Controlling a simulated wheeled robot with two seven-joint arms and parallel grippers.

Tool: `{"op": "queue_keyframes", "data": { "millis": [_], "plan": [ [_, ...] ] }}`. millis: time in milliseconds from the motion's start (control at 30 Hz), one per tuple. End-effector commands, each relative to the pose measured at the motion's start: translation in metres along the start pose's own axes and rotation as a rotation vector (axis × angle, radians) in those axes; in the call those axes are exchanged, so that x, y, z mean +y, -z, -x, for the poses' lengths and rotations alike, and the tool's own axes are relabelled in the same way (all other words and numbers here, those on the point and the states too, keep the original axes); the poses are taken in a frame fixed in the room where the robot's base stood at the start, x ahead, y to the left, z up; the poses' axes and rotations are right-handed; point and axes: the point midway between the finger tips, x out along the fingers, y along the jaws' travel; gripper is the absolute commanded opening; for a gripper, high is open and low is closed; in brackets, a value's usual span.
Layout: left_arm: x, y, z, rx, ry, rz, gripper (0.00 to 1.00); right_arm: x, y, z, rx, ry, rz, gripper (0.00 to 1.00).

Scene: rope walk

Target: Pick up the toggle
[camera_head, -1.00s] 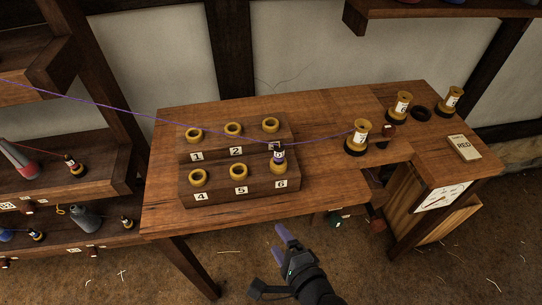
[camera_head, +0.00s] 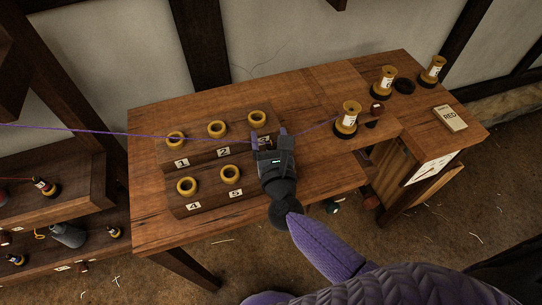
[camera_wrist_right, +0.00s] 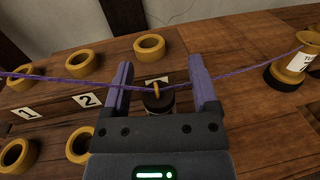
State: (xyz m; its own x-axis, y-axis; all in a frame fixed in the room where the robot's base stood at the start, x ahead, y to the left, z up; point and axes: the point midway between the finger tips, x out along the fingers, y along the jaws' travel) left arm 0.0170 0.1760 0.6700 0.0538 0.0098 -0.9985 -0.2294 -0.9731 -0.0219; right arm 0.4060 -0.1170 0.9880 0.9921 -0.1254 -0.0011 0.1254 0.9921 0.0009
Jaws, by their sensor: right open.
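In the right wrist view, a small dark cylinder with a yellow eye on top (camera_wrist_right: 157,98), which looks to be the toggle, stands between the two purple fingers of my right gripper (camera_wrist_right: 159,72). The gripper is open, with a finger on either side of it. A purple cord (camera_wrist_right: 60,82) runs across at the eye and past both fingers. In the head view my right gripper (camera_head: 268,134) is over the right end of the numbered wooden rack (camera_head: 205,155) and hides the toggle and the place by label 6. My left gripper is not in view.
Several yellow rings (camera_head: 217,129) sit on the stepped rack. A labelled yellow spool (camera_head: 346,118) stands to its right, with the cord reaching it. The table's left front is clear.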

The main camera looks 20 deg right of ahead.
Motion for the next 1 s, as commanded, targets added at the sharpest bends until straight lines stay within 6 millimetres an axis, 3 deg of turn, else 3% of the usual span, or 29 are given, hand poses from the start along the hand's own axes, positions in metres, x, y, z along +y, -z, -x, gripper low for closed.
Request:
{"op": "queue_keyframes", "data": {
  "millis": [100,433,767,867,1000],
  "plan": [
    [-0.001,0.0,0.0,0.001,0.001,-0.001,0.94,0.0,0.0,0.0,0.0,0.0,0.0,0.72],
    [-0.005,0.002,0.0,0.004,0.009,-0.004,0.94,0.0,0.0,0.001,0.0,-0.001,0.001,0.02],
    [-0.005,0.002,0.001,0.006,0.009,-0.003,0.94,0.0,-0.002,0.001,0.0,-0.001,0.0,0.0],
    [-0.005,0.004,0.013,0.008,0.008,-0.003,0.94,0.001,-0.019,0.001,-0.001,0.0,-0.003,0.0],
    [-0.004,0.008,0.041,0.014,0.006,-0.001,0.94,0.001,-0.062,0.001,-0.003,0.0,-0.006,0.0]
  ]
}}
